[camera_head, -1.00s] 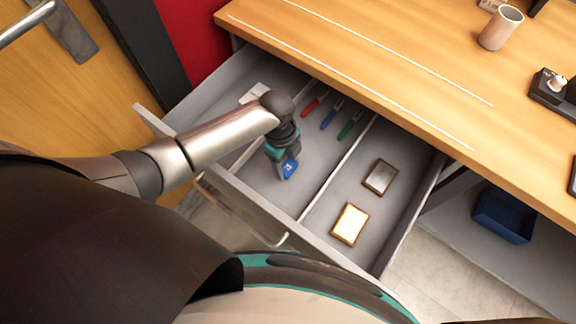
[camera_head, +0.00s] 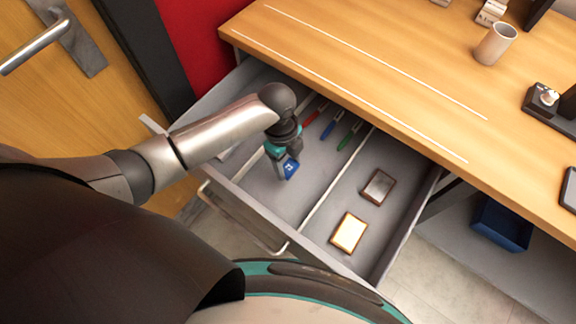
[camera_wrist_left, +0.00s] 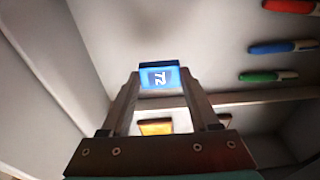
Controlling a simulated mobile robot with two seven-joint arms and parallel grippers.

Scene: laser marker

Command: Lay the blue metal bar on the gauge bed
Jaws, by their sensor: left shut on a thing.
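The blue metal bar (camera_head: 290,168) is in my left gripper (camera_head: 284,168), over the middle compartment of the open drawer (camera_head: 262,190). In the left wrist view the bar (camera_wrist_left: 161,77) shows a blue end face with a white "72" marking, between the two fingertips of the left gripper (camera_wrist_left: 160,85). The gripper is shut on it. Whether the bar touches the drawer floor cannot be told. I cannot make out the gauge bed for certain. My right gripper is not in view.
Red (camera_head: 314,113), blue (camera_head: 332,124) and green (camera_head: 350,135) markers lie in the drawer's back. The right compartment holds two small framed blocks, one dark (camera_head: 379,187), one bright (camera_head: 349,232). The desk (camera_head: 400,75) overhangs behind, with a cup (camera_head: 496,43). A blue bin (camera_head: 502,222) sits below right.

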